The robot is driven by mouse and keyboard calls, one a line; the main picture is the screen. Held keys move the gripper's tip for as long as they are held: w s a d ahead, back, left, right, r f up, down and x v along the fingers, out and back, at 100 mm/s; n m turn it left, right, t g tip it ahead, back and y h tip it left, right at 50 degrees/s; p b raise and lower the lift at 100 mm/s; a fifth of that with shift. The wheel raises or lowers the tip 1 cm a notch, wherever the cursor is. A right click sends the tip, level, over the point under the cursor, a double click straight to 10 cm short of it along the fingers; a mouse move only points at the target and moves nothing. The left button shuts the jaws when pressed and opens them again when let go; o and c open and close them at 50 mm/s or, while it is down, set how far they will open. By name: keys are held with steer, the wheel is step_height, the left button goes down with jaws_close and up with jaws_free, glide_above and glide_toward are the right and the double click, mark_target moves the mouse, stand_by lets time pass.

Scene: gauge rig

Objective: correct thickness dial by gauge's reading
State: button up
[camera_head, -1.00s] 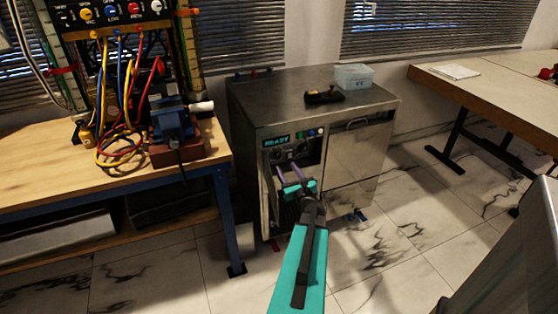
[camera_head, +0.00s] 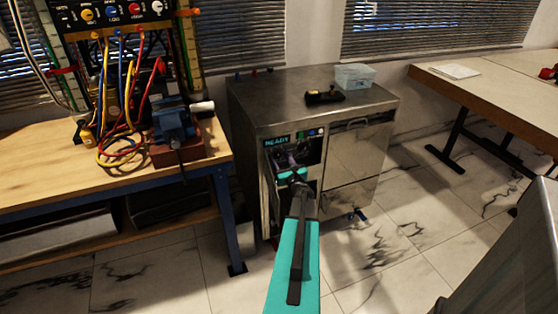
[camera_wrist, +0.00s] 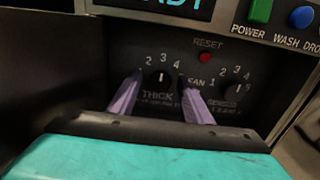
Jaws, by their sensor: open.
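The thickness dial (camera_wrist: 160,84), a black knob labelled THICK, sits low on the cabinet's dark control panel. Its white mark points up, near the 3. My gripper (camera_wrist: 160,78) is open, its two purple fingers on either side of this dial in the wrist view. I cannot tell whether they touch it. In the head view my teal arm end and gripper hide most of the dials. A black hand-held device (camera_head: 323,97), possibly the gauge, lies on top of the metal cabinet (camera_head: 290,95); no reading is legible.
A red RESET button (camera_wrist: 205,58) is above, with a green POWER button (camera_wrist: 261,11) and blue WASH button (camera_wrist: 302,17) farther right. A clear tub (camera_head: 354,77) stands on the cabinet. A workbench (camera_head: 60,165) stands left.

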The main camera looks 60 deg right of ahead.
steer(key=c, duration=1)
steer(key=shift+a+f, duration=0.1)
steer(key=shift+a, duration=0.25)
steer(key=shift+d, duration=0.15)
steer(key=shift+w+d, duration=0.1)
steer(key=shift+r, duration=0.25)
stand_by(0.5)
